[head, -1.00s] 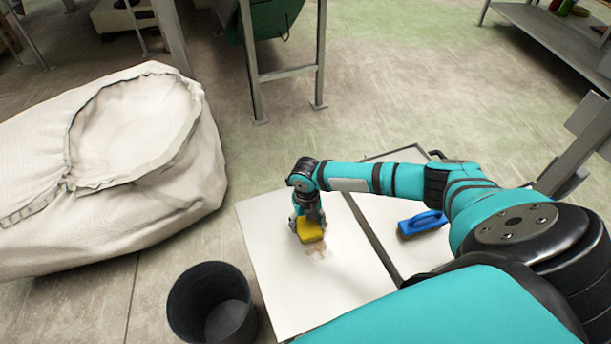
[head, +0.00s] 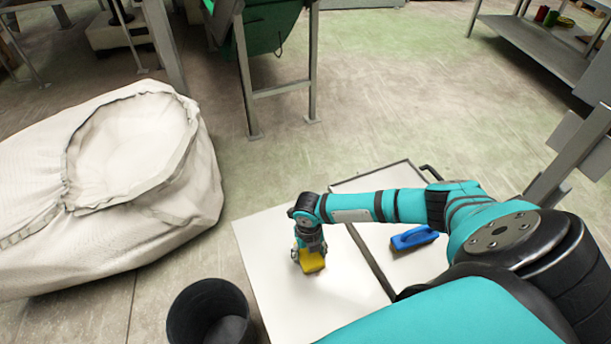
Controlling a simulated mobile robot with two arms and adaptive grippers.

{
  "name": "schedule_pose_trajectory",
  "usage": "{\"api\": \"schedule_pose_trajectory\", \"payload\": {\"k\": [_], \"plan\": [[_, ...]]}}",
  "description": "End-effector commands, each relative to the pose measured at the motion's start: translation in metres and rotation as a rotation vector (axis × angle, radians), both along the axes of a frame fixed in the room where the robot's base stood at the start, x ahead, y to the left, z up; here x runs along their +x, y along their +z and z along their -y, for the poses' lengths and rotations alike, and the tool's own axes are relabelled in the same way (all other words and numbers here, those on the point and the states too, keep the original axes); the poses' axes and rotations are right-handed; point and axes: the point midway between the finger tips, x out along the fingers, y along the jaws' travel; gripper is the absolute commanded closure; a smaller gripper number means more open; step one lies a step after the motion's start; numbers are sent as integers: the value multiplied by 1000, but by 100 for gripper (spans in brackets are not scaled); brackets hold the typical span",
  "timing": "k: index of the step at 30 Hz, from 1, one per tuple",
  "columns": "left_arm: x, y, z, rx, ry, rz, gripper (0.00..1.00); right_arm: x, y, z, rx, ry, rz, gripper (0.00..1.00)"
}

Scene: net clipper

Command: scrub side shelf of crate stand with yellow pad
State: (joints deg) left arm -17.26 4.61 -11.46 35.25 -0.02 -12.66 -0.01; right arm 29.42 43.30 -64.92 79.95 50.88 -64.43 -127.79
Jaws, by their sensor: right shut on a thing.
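The white side shelf (head: 270,240) of the crate stand lies flat in the lower middle of the head view. The yellow pad (head: 312,262) is on the shelf, near its middle. My right gripper (head: 308,250) points down from above and is shut on the yellow pad. The pad appears to touch the shelf surface. No brown mark shows on the visible part of the shelf; the area under the pad and gripper is hidden. My left gripper is out of view.
A blue-handled brush (head: 414,237) lies on the stand's top panel (head: 385,180), right of the shelf. A dark bin (head: 210,312) stands at the shelf's lower left. A large white sack (head: 110,200) fills the left. Open floor lies behind the stand.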

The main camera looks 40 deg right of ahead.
Motion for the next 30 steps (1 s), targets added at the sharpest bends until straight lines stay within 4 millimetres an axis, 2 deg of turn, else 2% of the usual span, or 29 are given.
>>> {"api": "schedule_pose_trajectory", "payload": {"k": [8, 16, 23, 30], "plan": [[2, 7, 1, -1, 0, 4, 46, -5, 2, -1, 0, 0, 3, 65], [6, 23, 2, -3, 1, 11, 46, -29, 1, -6, 0, 1, 1, 65], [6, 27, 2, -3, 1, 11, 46, -36, -2, -8, 0, 0, 3, 65], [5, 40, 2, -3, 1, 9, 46, -55, 0, -13, 0, 1, 0, 65]]}}
